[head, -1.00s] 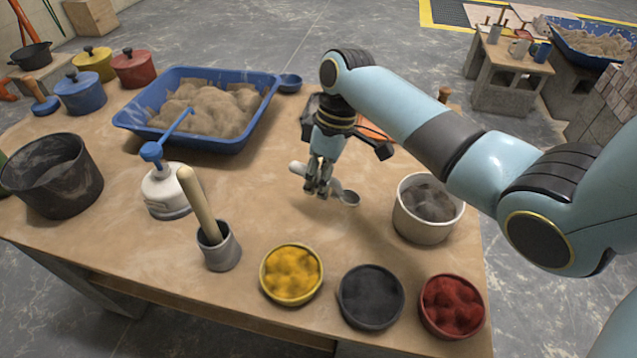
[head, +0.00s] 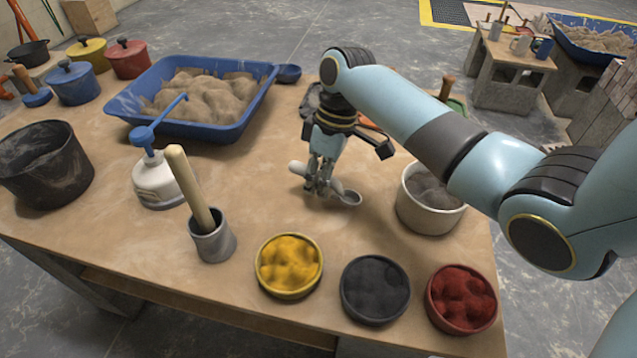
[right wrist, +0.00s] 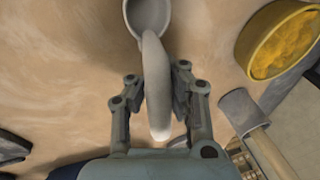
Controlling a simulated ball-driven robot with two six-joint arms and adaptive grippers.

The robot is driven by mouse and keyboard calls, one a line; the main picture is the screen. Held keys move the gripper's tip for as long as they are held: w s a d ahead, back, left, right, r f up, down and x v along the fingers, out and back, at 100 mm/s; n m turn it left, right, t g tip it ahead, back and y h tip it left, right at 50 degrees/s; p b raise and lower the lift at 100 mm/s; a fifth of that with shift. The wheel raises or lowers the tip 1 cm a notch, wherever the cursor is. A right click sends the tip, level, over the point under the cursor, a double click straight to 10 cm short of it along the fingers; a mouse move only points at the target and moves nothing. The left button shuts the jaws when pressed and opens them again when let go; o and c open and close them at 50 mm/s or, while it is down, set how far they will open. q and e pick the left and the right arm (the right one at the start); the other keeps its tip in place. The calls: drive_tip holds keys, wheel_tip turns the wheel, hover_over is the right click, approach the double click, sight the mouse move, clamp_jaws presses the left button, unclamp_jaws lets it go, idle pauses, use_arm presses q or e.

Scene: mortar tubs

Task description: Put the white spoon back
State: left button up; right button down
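The white spoon (head: 347,197) is a pale spoon with a rounded bowl. It is at my right gripper (head: 319,187), near the middle of the table, with its bowl toward the lower right in the head view. In the right wrist view, the spoon's handle (right wrist: 156,85) runs between the two fingers of my right gripper (right wrist: 157,88), which is shut on it. The spoon's bowl (right wrist: 148,16) is at the top edge there. It seems to be held just above the table, though the height is hard to judge. My left gripper is not in view.
A white tub (head: 428,210) stands right of the spoon. Yellow (head: 289,265), black (head: 375,290) and red (head: 461,299) pigment bowls line the front edge. A grey cup with a pestle (head: 212,240), a white pump bottle (head: 157,183) and a blue sand tray (head: 200,130) stand left.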

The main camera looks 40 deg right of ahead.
drive_tip(key=shift+f, duration=0.35)
idle(0.3)
drive_tip(key=c, duration=1.3)
unclamp_jaws()
drive_tip(key=shift+c, duration=0.2)
drive_tip(key=shift+r, duration=0.15)
drive_tip(key=v, duration=0.7)
drive_tip(key=shift+r, duration=0.35)
drive_tip(key=shift+d, duration=0.1)
